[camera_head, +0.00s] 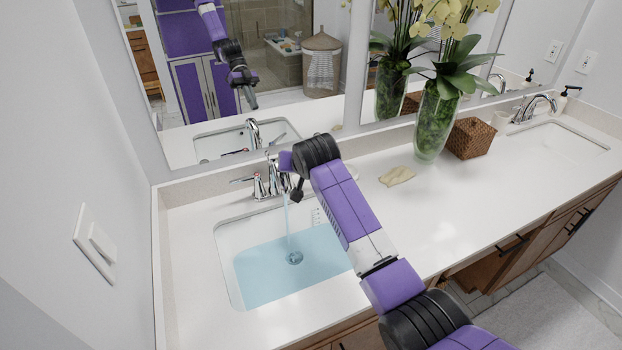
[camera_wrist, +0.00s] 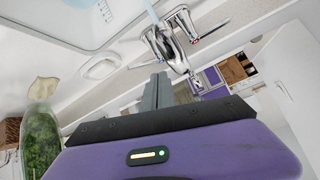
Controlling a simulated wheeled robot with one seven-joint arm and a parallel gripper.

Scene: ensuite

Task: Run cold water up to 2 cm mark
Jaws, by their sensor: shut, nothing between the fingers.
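The sink basin (camera_head: 228,243) holds bluish water (camera_head: 275,273) over its floor and around the drain. A thin stream (camera_head: 287,222) falls from the chrome faucet (camera_head: 273,178) into it. Small scale marks (camera_head: 317,216) show on the basin wall; they also show in the wrist view (camera_wrist: 104,11), but I cannot read the level. In the wrist view the faucet (camera_wrist: 168,45) has a red-marked lever (camera_wrist: 210,33) on the right. My gripper (camera_wrist: 157,90) is shut and empty, close to the faucet's other side. In the head view my arm hides that side.
The mirror (camera_head: 290,120) rises behind the faucet. The left wall (camera_head: 60,160) is close.

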